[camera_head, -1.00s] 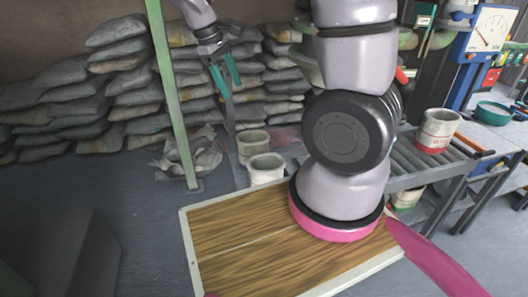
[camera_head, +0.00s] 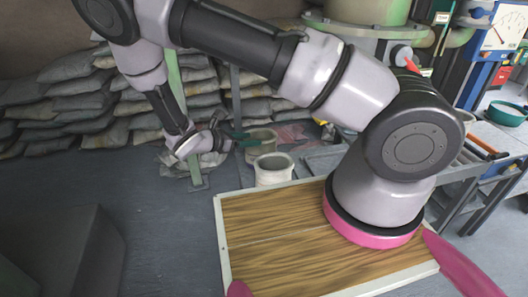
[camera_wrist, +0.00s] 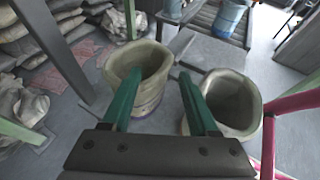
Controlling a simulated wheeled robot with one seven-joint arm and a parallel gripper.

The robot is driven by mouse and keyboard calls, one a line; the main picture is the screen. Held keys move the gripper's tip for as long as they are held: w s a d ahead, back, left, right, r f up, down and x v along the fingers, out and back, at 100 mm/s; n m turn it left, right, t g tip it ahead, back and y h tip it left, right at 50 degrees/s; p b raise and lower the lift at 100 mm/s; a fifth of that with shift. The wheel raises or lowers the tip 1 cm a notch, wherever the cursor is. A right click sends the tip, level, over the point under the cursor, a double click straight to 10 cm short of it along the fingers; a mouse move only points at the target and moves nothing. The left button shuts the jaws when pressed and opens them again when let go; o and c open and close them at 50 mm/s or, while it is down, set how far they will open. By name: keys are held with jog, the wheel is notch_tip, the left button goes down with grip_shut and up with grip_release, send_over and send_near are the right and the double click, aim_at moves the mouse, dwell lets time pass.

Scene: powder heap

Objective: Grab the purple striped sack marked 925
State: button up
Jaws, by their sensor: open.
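Two pale open-topped sacks stand upright on the floor. In the wrist view, the left sack (camera_wrist: 152,100) has faint purple bands low on its side; no number is readable. The other sack (camera_wrist: 243,130) stands to its right, showing no clear stripes. In the head view, they are the back sack (camera_head: 260,136) and the front sack (camera_head: 273,172). My gripper (camera_wrist: 160,74) is open and empty. Its left finger overlaps the banded sack's mouth, and its right finger shows between the two sacks. The head view shows my gripper (camera_head: 240,139) close to the back sack; contact is not clear.
Piled grey sacks (camera_head: 60,100) line the wall. A green post (camera_head: 198,176) stands near my wrist, with a crumpled pale sack (camera_wrist: 20,103) beside it. A flat pinkish sack (camera_wrist: 82,50) lies behind. A roller conveyor (camera_head: 455,180) stands to the right.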

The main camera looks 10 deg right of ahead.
aim_at(273, 140)
jog(key=x, duration=1)
jog(key=shift+s+f, duration=0.25)
jog(key=shift+s, duration=0.05)
grip_shut()
dwell(1.0)
